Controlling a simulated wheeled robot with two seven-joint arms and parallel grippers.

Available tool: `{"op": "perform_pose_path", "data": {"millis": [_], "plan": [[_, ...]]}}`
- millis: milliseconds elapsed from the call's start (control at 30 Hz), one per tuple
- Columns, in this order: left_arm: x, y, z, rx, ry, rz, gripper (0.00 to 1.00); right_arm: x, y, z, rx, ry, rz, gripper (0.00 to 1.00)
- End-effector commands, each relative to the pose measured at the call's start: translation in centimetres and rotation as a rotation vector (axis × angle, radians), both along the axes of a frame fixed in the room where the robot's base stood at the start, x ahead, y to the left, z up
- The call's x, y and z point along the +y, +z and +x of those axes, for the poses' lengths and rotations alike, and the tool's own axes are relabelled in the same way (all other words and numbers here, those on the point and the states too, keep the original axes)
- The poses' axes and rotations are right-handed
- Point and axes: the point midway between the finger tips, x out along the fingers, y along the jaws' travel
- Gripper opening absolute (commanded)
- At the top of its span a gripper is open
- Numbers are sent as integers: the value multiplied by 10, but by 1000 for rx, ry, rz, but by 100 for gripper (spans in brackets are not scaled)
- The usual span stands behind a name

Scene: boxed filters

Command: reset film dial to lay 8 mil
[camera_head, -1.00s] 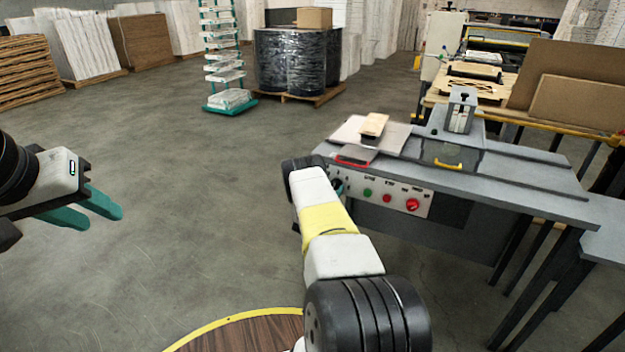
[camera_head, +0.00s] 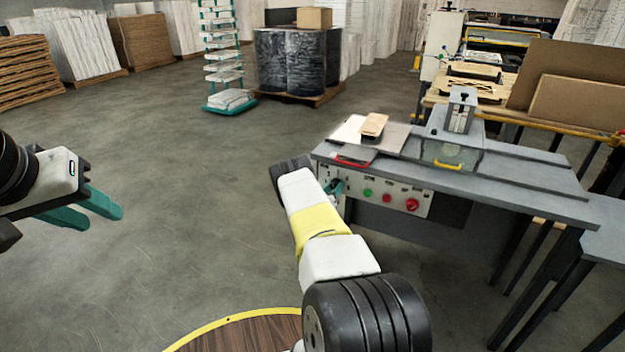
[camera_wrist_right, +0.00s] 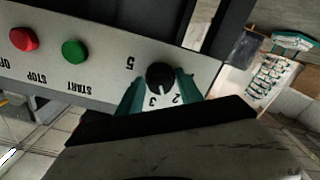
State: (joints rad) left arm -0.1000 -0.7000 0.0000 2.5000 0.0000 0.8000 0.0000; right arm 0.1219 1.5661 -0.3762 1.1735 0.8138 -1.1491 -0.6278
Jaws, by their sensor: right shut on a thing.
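The film dial (camera_wrist_right: 160,76) is a black round knob on the light control panel (camera_wrist_right: 100,68). In the right wrist view the numbers 5, 3 and 2 show around it. My right gripper (camera_wrist_right: 160,82) has its teal fingers on either side of the dial, shut on it. In the head view the right gripper (camera_head: 337,187) is at the left end of the panel, partly hidden by my wrist, and the dial cannot be made out there. My left gripper (camera_head: 95,208) is at the far left, its teal fingers spread apart and empty, away from the machine.
The panel also carries a green START button (camera_wrist_right: 74,52) and red STOP button (camera_wrist_right: 23,39). Above it is the grey machine table (camera_head: 520,185) with a red handle (camera_head: 352,161) and a yellow handle (camera_head: 447,165).

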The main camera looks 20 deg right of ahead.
Motion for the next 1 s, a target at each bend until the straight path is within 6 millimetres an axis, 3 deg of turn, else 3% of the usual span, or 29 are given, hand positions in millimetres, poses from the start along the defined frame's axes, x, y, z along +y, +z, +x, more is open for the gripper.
{"op": "perform_pose_path", "data": {"millis": [1000], "plan": [[0,0,0,0,0,0,36,1,0,-1,725,2,-617,3]]}}
